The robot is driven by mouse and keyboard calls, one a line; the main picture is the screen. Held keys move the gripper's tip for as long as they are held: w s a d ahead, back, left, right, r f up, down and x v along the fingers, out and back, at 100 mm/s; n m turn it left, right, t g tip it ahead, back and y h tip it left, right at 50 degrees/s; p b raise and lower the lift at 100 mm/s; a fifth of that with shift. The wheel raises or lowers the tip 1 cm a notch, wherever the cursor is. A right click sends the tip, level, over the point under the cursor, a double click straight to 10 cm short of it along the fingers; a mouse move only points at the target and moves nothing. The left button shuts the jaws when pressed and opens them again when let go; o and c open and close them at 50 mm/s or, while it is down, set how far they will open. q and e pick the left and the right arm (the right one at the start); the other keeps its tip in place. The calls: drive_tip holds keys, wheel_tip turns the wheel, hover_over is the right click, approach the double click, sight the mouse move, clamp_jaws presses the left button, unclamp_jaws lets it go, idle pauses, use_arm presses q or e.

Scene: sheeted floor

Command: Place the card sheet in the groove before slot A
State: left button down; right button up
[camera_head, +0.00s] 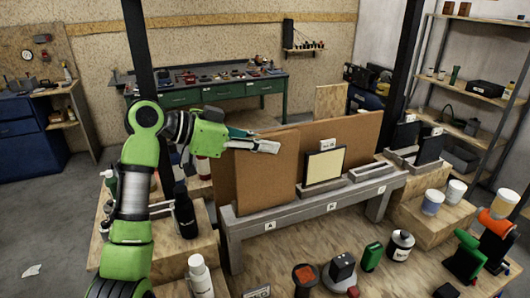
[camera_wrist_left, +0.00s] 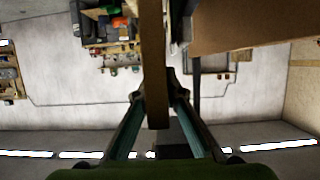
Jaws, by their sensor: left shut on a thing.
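My left gripper (camera_head: 268,146) is shut on the upper part of a brown card sheet (camera_head: 262,178) at the left of the grey slotted rack (camera_head: 300,220). The sheet stands upright, above the label A (camera_head: 270,226). Its lower edge is close to the rack's left end; I cannot tell whether it sits in a groove. In the left wrist view the sheet (camera_wrist_left: 154,65) is an edge-on brown strip between the fingers (camera_wrist_left: 155,105). A second brown board (camera_head: 355,135) stands behind it and shows in the wrist view (camera_wrist_left: 240,25). My right gripper is not in view.
A cream panel in a black frame (camera_head: 324,167) stands in the rack, right of the sheet. Dark plates (camera_head: 430,147) stand farther right. A dark bottle (camera_head: 185,212) and a white bottle (camera_head: 200,277) stand near my left arm. Several small items crowd the front wooden surface (camera_head: 400,280).

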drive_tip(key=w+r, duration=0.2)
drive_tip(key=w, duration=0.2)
use_arm(q)
wheel_tip(320, 180, down, 3)
drive_tip(key=shift+s+r+p, duration=0.1)
drive_tip(key=shift+r+p, duration=0.05)
drive_tip(key=shift+p, duration=0.15)
drive_tip(key=c, duration=2.4)
unclamp_jaws()
drive_tip(key=b+v, duration=0.4)
drive_tip(key=v, duration=0.8)
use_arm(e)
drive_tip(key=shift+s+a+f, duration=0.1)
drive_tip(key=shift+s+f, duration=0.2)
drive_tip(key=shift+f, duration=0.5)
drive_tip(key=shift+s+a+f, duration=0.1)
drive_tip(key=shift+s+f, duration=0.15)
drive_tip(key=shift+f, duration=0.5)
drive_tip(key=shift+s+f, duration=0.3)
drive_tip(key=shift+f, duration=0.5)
